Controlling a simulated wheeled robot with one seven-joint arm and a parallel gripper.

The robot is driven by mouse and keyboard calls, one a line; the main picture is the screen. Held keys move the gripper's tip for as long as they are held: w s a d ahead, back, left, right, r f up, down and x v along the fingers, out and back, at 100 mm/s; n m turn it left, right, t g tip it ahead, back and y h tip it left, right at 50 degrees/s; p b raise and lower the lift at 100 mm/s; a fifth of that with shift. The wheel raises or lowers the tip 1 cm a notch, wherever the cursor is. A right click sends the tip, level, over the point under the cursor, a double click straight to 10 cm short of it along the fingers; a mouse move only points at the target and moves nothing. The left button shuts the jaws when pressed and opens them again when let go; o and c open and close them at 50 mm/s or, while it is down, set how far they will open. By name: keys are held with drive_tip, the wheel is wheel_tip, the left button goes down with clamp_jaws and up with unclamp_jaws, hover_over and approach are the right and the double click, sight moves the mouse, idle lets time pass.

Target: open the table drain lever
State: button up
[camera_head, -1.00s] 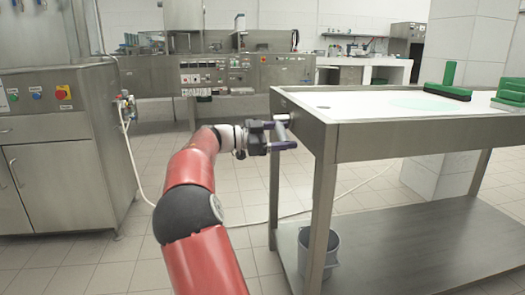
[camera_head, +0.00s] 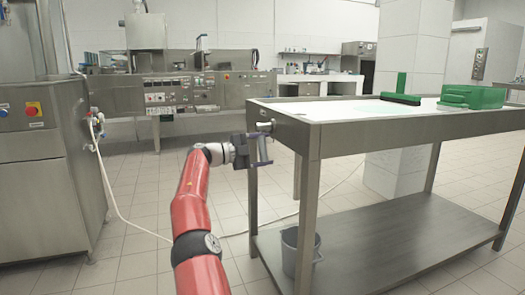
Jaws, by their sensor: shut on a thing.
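The metal work table (camera_head: 400,137) stands at the right with a pale top. Its drain valve with the lever (camera_head: 265,127) sticks out of the near left end of the table, just below the top. My gripper (camera_head: 262,151) is at this end, just below and in front of the valve body. It is shut on the drain lever, with its fingers around the handle. The fingers hide most of the handle, so I cannot tell its exact angle.
A grey bucket (camera_head: 301,251) stands below the table end, by the lower shelf (camera_head: 400,225). A steel cabinet (camera_head: 50,180) stands at the left, and a pale hose (camera_head: 125,226) runs across the floor. Tiled floor between them is open.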

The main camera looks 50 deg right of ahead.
drive_tip(key=shift+w+d+f+m, duration=0.1)
drive_tip(key=shift+w+f+m, duration=0.15)
drive_tip(key=shift+m, duration=0.15)
drive_tip(key=o, duration=1.4)
drive_tip(key=shift+r, duration=0.1)
drive_tip(key=v, duration=0.7)
drive_tip(key=shift+w+a, duration=0.3)
